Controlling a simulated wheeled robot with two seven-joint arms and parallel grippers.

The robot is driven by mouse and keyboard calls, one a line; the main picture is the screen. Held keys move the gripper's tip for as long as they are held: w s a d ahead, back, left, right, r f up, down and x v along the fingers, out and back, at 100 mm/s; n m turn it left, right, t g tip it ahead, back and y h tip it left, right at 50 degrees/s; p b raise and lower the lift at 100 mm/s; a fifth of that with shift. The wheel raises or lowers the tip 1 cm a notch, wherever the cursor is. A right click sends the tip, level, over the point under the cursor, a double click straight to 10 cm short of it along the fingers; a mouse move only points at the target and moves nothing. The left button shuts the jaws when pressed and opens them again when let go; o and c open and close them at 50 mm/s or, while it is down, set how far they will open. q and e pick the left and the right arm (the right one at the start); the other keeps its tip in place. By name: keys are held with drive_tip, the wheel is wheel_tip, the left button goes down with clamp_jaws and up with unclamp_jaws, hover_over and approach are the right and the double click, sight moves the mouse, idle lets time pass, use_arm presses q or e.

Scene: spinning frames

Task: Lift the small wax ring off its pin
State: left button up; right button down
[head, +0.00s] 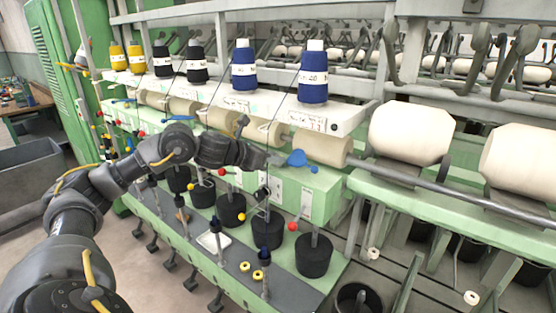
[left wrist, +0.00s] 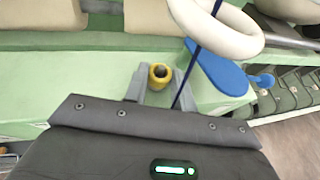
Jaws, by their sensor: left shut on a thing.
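The small wax ring (left wrist: 160,74) is yellow with a dark centre. It shows in the left wrist view between the two grey fingers of my left gripper (left wrist: 158,90), which is shut on it. I cannot tell whether the dark centre is the pin inside the ring. In the head view my left gripper (head: 280,160) is at the green machine front, beside a blue paddle-shaped lever (head: 297,158). The held ring is hidden there. My right gripper is not in view.
The blue lever (left wrist: 216,68), a dark thread and a pale curved guide (left wrist: 222,28) are close to the gripper. Two other yellow rings (head: 251,271) lie on the lower grey shelf. Blue, black and yellow cones (head: 313,80) stand above; black cylinders (head: 267,230) stand below.

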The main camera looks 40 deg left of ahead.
use_arm(q)
drive_tip(key=shift+r, duration=0.2)
drive_tip(key=shift+r+b, duration=0.35)
drive_tip(key=shift+r, duration=1.15)
drive_tip(key=s+a+b, duration=0.4)
drive_tip(key=s+b, duration=1)
drive_tip(key=s, duration=0.3)
drive_tip(key=shift+s, duration=0.2)
